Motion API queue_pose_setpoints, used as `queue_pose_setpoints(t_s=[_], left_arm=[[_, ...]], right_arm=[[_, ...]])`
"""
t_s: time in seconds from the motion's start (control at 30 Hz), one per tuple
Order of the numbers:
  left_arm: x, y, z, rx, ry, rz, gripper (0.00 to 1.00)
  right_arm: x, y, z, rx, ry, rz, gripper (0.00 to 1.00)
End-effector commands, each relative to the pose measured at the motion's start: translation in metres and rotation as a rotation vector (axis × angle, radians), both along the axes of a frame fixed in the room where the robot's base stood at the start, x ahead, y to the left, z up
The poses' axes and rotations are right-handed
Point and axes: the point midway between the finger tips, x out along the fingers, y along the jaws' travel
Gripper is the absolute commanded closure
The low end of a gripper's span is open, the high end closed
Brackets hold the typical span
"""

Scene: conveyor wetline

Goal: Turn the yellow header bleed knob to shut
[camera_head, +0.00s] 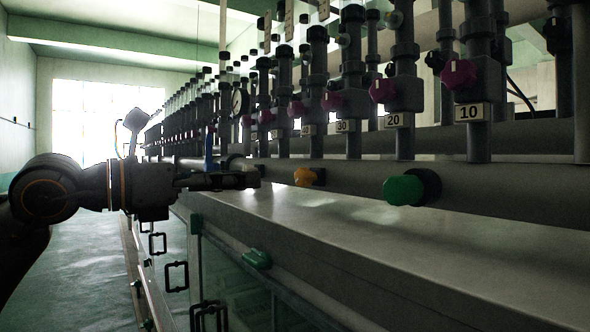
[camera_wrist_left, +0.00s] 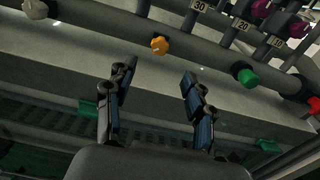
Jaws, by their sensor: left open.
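The yellow header bleed knob (camera_head: 304,177) sits on the front of the long horizontal header pipe, left of the green knob, in the head view. It also shows in the left wrist view (camera_wrist_left: 159,46), beyond the fingertips and between their lines. My left gripper (camera_head: 258,180) comes in from the left at about the knob's height and is apart from it. In the wrist view its two fingers (camera_wrist_left: 155,75) are spread with nothing between them. The marking of the knob's turn position is too small to read. My right gripper is not in view.
A green knob (camera_head: 404,190) sits on the header (camera_head: 500,190) to the right. Above stand vertical pipes with magenta knobs (camera_head: 459,74) and number plates such as 10 (camera_head: 471,112). A pale ledge (camera_head: 330,215) runs below the header, bare near the knob. A gauge (camera_head: 239,102) stands behind my gripper.

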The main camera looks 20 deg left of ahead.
Motion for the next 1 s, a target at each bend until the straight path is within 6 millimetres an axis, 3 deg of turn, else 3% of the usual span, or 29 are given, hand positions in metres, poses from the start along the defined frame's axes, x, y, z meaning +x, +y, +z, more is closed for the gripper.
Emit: queue_pose_setpoints(t_s=[0.17, 0.43, 0.9, 1.0], left_arm=[[0.032, -0.027, 0.005, -0.001, 0.004, -0.005, 0.46], [0.068, -0.054, 0.004, -0.002, 0.003, -0.003, 0.46], [0.08, -0.062, 0.0, -0.002, 0.001, -0.001, 0.46], [0.08, -0.062, 0.0, -0.001, 0.002, -0.001, 0.64]], right_arm=[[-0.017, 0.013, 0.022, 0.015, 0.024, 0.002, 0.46], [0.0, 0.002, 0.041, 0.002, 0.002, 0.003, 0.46], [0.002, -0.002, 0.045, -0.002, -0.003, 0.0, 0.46], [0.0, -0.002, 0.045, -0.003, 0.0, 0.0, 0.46]])
